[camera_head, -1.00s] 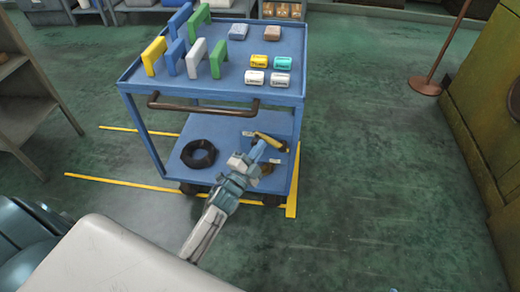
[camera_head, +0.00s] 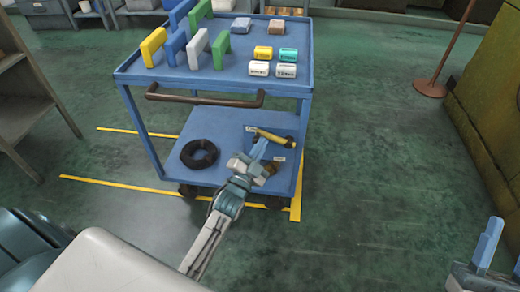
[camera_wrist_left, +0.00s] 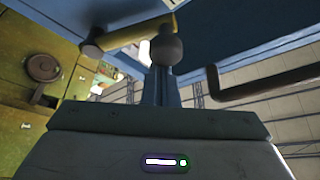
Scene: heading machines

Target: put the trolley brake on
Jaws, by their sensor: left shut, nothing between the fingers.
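The blue trolley (camera_head: 225,75) stands ahead with its brown push bar (camera_head: 205,98) facing me. A yellow bar with a dark end (camera_head: 272,137), which looks like the brake lever, shows above the lower shelf's right side. My left gripper (camera_head: 259,148) is shut and empty, its fingertips close to the bar; contact cannot be told. In the wrist view, the left fingers (camera_wrist_left: 160,82) point at a dark round knob (camera_wrist_left: 166,45), with the yellow bar (camera_wrist_left: 130,34) behind it. My right gripper (camera_head: 502,254) is open at the lower right, partly cut off.
A black coil (camera_head: 199,154) lies on the lower shelf (camera_head: 220,130). Coloured blocks and handles stand on the trolley top. A yellow-green machine (camera_head: 490,100) is at the right and a shelf rack (camera_head: 25,110) at the left. Green floor (camera_head: 375,160) right of the trolley is clear.

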